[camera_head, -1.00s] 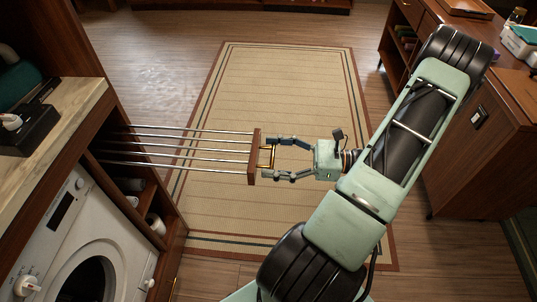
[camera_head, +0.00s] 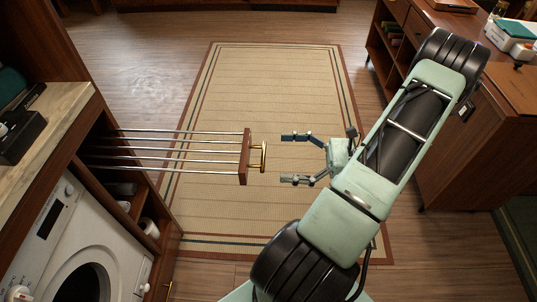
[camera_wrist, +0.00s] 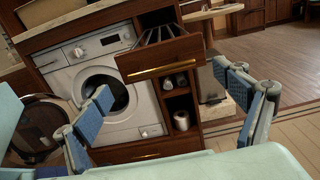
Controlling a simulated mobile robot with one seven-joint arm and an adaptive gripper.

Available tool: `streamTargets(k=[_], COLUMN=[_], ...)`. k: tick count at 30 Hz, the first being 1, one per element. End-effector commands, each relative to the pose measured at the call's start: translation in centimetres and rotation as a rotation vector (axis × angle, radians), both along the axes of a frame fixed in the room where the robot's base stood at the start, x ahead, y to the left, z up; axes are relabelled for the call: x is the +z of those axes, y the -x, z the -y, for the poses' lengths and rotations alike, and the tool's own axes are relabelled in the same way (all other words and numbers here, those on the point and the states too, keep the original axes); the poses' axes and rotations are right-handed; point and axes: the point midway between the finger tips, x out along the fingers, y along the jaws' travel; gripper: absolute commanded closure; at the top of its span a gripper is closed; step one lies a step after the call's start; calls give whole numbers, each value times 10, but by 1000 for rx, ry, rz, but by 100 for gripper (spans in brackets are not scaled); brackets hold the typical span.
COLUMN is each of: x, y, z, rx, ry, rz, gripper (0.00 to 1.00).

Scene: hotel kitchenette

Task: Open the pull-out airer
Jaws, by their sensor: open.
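The pull-out airer (camera_head: 244,157) stands far out of the cabinet in the head view. It has a wooden front, a brass handle (camera_head: 263,157) and several metal rods (camera_head: 170,149) reaching back into the cabinet. In the wrist view its wooden front (camera_wrist: 160,57) and brass handle (camera_wrist: 166,68) show above the open shelves. My gripper (camera_head: 284,158) is open and empty. Its fingertips are a little to the right of the handle in the head view, apart from it. The two fingers also show in the wrist view (camera_wrist: 165,98).
A white washing machine (camera_head: 50,232) stands under the counter (camera_head: 50,115) on the left. Small shelves hold rolls (camera_wrist: 181,121) beside it. A wooden cabinet (camera_head: 455,160) is at the right. A striped rug (camera_head: 270,85) covers open floor.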

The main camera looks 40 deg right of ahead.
Motion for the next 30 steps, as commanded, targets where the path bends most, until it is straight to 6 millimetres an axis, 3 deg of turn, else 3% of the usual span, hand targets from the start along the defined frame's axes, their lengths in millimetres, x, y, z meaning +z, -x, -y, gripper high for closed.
streamTargets(k=[4, 10, 30], x=[-1, -1, 0], y=[19, 34, 37], z=[25, 44, 48], rx=[-2, 0, 1], ry=[2, 1, 0], rz=[0, -1, 0], gripper=[10, 10, 10])
